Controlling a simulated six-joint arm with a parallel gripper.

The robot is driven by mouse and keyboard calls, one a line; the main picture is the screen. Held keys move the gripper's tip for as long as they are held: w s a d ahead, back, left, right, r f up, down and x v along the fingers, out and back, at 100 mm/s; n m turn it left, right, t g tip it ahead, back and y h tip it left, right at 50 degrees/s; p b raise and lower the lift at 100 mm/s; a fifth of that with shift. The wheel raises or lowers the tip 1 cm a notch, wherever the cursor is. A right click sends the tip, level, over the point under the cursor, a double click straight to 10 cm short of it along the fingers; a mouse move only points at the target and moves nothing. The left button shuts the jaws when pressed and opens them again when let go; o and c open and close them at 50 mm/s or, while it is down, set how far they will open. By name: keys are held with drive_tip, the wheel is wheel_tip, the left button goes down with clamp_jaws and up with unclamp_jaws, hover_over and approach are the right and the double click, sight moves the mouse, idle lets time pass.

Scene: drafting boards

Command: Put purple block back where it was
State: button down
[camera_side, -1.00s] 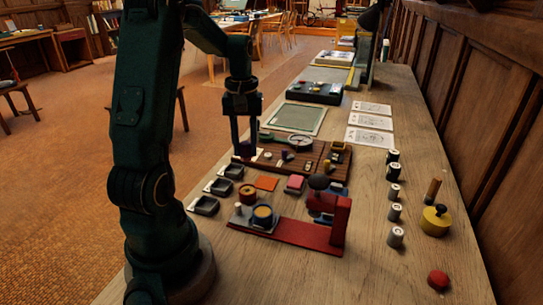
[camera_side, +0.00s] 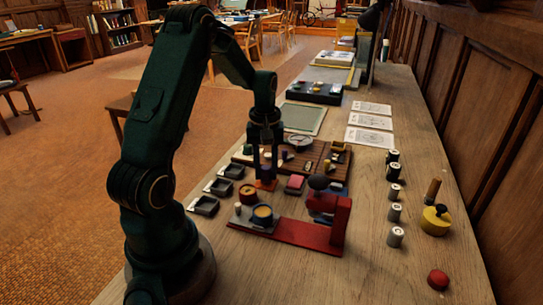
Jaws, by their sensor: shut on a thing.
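My gripper (camera_side: 266,180) points straight down over the small orange square (camera_side: 268,186) on the workbench. It is shut on the purple block (camera_side: 266,173), a small dark block low between the fingers. The fingers hide part of the block and of the orange square. I cannot tell whether the block touches the square or is a little above it. A pink-red block (camera_side: 295,184) on a dark base sits just right of the gripper.
Behind the gripper is a dark wooden board (camera_side: 310,160) with a round dial and small parts. Small dark trays (camera_side: 217,188) lie to the left. In front stands a red stand (camera_side: 340,222) beside round pots. Grey weights (camera_side: 395,211) line the right; bare bench lies between.

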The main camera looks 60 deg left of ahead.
sight(266, 168)
drive_tip(key=shift+f, duration=0.15)
drive_tip(key=c, duration=0.6)
unclamp_jaws()
wheel_tip(266, 168, up, 11)
drive_tip(key=d+r+m+t, duration=0.1)
drive_tip(key=d+r+m, duration=0.25)
drive_tip(key=d, duration=0.25)
drive_tip(key=s+d+m+t, duration=0.1)
drive_tip(key=s+d+m, duration=0.2)
drive_tip(key=d, duration=0.1)
drive_tip(key=s+d+m+t, duration=0.2)
drive_tip(key=s+d+m, duration=0.1)
drive_tip(key=d, duration=0.2)
drive_tip(key=s+d+m+t, duration=0.1)
drive_tip(key=s+d+m, duration=0.2)
drive_tip(key=d, duration=0.2)
drive_tip(key=shift+s+d+f+t, duration=0.1)
drive_tip(key=shift+s+t, duration=0.2)
